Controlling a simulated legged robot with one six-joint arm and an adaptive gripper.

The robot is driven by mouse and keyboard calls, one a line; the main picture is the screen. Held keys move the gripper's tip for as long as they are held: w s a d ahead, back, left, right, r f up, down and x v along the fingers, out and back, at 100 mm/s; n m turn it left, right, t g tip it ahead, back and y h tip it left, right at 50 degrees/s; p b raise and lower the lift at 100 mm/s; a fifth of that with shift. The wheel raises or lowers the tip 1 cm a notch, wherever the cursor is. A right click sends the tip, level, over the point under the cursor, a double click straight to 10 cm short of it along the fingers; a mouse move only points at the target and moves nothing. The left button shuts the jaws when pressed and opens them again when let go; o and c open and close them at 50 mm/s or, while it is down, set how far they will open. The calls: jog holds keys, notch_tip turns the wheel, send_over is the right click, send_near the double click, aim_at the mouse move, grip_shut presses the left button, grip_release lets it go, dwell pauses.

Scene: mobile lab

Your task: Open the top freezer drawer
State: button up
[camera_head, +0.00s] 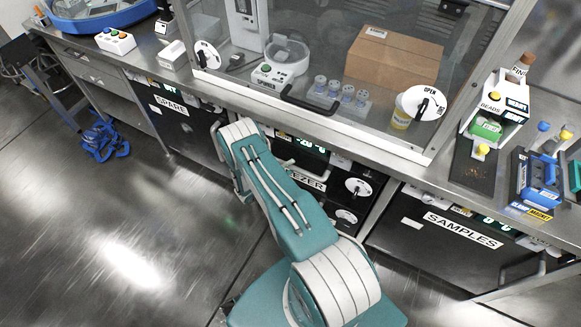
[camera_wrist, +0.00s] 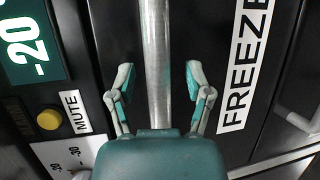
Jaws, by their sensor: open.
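The freezer front (camera_head: 318,166) is under the bench in the head view, partly covered by my arm. Its dark panel carries a "FREEZER" label (camera_wrist: 244,70), turned sideways in the wrist view. A metal bar handle (camera_wrist: 156,35) runs up the middle of the wrist view, beside that label. My gripper (camera_wrist: 159,76) is open, with one finger on each side of the bar. Gaps show between the fingers and the bar. The panel looks closed. My gripper is mostly hidden behind my arm in the head view.
A "-20" display (camera_wrist: 30,45) and a yellow mute button (camera_wrist: 49,120) lie left of the bar. Another handle (camera_wrist: 300,121) is at right. The "SPARE" unit (camera_head: 180,115) and "SAMPLES" unit (camera_head: 440,245) flank the freezer. The bench edge (camera_head: 290,110) overhangs; open floor (camera_head: 120,220) lies left.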

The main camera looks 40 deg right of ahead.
jog(key=shift+d, duration=0.25)
jog(key=shift+c, duration=0.3)
grip_shut()
jog(key=shift+s+a+f, duration=0.1)
jog(key=shift+a, duration=0.1)
